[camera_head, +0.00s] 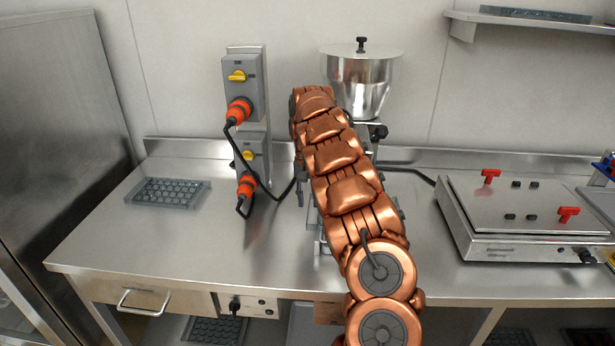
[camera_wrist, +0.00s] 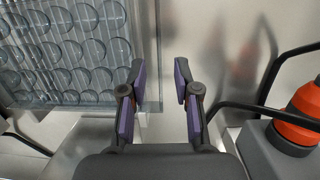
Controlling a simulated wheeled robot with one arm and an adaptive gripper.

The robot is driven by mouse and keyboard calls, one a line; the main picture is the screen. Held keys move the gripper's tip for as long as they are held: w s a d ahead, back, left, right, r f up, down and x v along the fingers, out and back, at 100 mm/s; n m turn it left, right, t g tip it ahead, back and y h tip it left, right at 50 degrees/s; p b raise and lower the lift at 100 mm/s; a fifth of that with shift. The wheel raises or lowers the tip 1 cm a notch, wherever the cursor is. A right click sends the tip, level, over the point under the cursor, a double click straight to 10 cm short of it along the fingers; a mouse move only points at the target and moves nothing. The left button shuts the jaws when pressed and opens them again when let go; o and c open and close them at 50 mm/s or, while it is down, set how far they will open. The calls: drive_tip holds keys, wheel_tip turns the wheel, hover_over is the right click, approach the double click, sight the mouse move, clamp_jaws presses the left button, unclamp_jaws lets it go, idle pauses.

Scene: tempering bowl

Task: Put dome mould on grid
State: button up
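My gripper (camera_wrist: 160,80) is open and empty in the wrist view, with a gap between its two purple-padded fingers. A clear grey mould with rows of round cavities (camera_wrist: 68,48) lies at the upper left of that view, beside the left finger and not between the fingers. In the head view my arm hides the gripper. There a grey translucent mould (camera_head: 168,193) lies flat on the left part of the steel table (camera_head: 130,240). I cannot tell whether both views show the same mould. I cannot make out the grid; my arm covers the table's middle.
A steel bowl machine (camera_head: 362,85) stands behind my arm. Orange plugs (camera_head: 239,110) and black cables hang from the wall switches; an orange plug (camera_wrist: 298,120) is right of my gripper. A flat steel appliance with red handles (camera_head: 530,210) stands right. The table's front left is clear.

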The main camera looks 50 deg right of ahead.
wheel_tip(320, 180, up, 10)
drive_tip(key=w+p, duration=0.1)
drive_tip(key=p, duration=0.2)
drive_tip(key=shift+w+d+f+p, duration=0.15)
drive_tip(key=shift+d+p, duration=0.2)
drive_tip(key=shift+d, duration=0.1)
drive_tip(key=shift+a, duration=0.1)
drive_tip(key=s+a+r+n, duration=0.1)
drive_tip(key=s+a+r, duration=0.15)
drive_tip(key=a, duration=0.55)
drive_tip(key=s+a+r+n, duration=0.2)
drive_tip(key=s+a, duration=0.1)
drive_tip(key=a, duration=0.6)
drive_tip(key=s+a+r+n, duration=0.1)
drive_tip(key=s+a+r, duration=0.15)
drive_tip(key=a, duration=0.55)
drive_tip(key=s+a+f+n, duration=0.3)
drive_tip(key=s+a, duration=0.5)
drive_tip(key=s, duration=0.4)
drive_tip(key=s+a+f+n+h, duration=0.1)
drive_tip(key=s+a+f+n, duration=0.2)
drive_tip(key=s+a+f, duration=0.2)
drive_tip(key=s+a, duration=0.3)
drive_tip(key=s, duration=0.3)
drive_tip(key=shift+s+f, duration=0.15)
drive_tip(key=shift+s, duration=0.2)
